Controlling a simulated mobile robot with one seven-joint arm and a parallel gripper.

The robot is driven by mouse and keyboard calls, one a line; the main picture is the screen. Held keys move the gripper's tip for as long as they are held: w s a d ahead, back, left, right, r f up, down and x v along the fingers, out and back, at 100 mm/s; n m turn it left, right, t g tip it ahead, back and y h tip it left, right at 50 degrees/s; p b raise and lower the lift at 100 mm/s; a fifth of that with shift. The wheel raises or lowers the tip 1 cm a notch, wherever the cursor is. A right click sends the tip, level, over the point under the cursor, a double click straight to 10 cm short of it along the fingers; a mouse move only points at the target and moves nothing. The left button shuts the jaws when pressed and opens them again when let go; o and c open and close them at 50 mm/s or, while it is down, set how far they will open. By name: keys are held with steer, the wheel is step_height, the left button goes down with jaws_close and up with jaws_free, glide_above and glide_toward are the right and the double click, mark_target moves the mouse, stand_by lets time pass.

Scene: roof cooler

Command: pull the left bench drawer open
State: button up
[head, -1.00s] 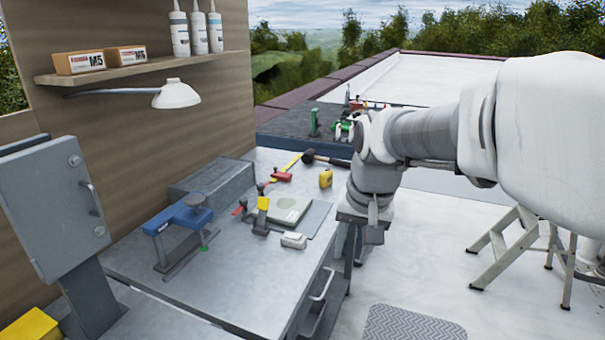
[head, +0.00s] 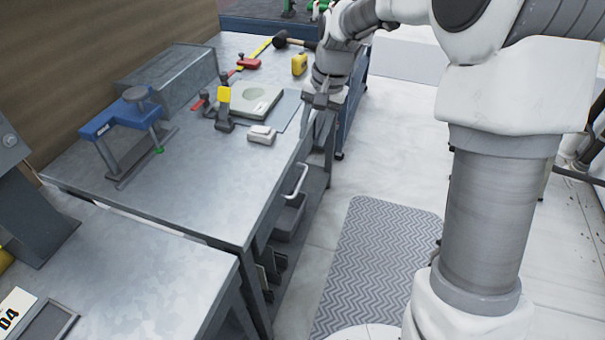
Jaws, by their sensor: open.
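The grey metal bench (head: 190,185) runs from lower left to upper middle in the head view. A pale bar handle (head: 297,181) shows on its right-hand front side, below the top's edge. A grey drawer-like box (head: 289,218) shows just beneath it; how far any drawer stands out is hard to tell. My gripper (head: 319,104) points down beside the bench's front edge, farther along the bench than the handle and apart from it. Its jaws are open and look empty. The fingertips are small and partly lost against the dark bench side.
On the bench stand a blue clamp-like tool (head: 118,118), a grey box (head: 170,78), a pale plate (head: 250,102), a small white block (head: 262,134) and a yellow tape measure (head: 299,64). A patterned mat (head: 375,262) lies on open floor to the right.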

mark_target(300, 182)
steer(key=a+f+b, duration=0.1)
steer(key=f, duration=0.4)
steer(key=f+b, duration=0.1)
steer(key=f, duration=0.4)
steer(key=w+a+f+b, duration=0.1)
steer(key=f, duration=0.4)
steer(key=shift+a, duration=0.3)
steer(key=shift+c, duration=0.2)
jaws_close()
stand_by(0.4)
